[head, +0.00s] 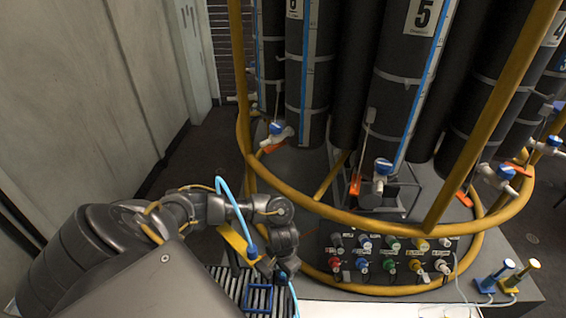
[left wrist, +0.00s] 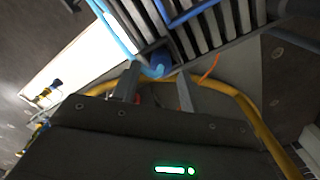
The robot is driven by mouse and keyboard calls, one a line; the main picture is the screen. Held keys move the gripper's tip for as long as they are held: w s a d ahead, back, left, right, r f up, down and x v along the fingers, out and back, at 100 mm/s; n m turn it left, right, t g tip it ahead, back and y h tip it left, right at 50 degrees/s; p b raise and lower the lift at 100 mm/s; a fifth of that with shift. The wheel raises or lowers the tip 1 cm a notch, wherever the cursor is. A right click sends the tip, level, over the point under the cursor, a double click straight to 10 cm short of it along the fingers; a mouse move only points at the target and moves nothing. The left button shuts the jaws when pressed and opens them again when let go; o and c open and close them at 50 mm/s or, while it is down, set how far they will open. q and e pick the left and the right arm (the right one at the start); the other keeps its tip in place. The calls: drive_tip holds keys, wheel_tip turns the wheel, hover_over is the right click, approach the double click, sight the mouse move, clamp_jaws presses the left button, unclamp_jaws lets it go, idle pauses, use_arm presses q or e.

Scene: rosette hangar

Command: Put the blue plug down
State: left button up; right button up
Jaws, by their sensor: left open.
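The blue plug (head: 253,250) with its light blue hose shows at my left gripper (head: 266,268) in the head view, above the slatted rack. In the left wrist view the blue plug (left wrist: 158,66) lies between and just beyond the fingertips of my left gripper (left wrist: 157,85), which stand apart. I cannot tell whether a finger touches it. A blue square frame (head: 247,300) marks part of the slatted rack (head: 228,284); the frame also shows in the left wrist view (left wrist: 190,13). My right gripper is not in view.
A yellow tubular ring (head: 330,212) surrounds tall black cylinders with blue-handled valves. A black panel (head: 325,245) with several coloured connectors stands right of the rack.

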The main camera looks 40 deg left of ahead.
sight(283, 275)
use_arm(q)
wheel_tip(283, 275, up, 5)
drive_tip(key=shift+r+p, duration=0.15)
drive_tip(key=shift+p, duration=0.55)
drive_tip(key=shift+s, duration=0.1)
wheel_tip(283, 275, down, 8)
drive_tip(key=b, duration=0.2)
drive_tip(key=shift+b, duration=0.35)
drive_tip(key=shift+r, duration=0.85)
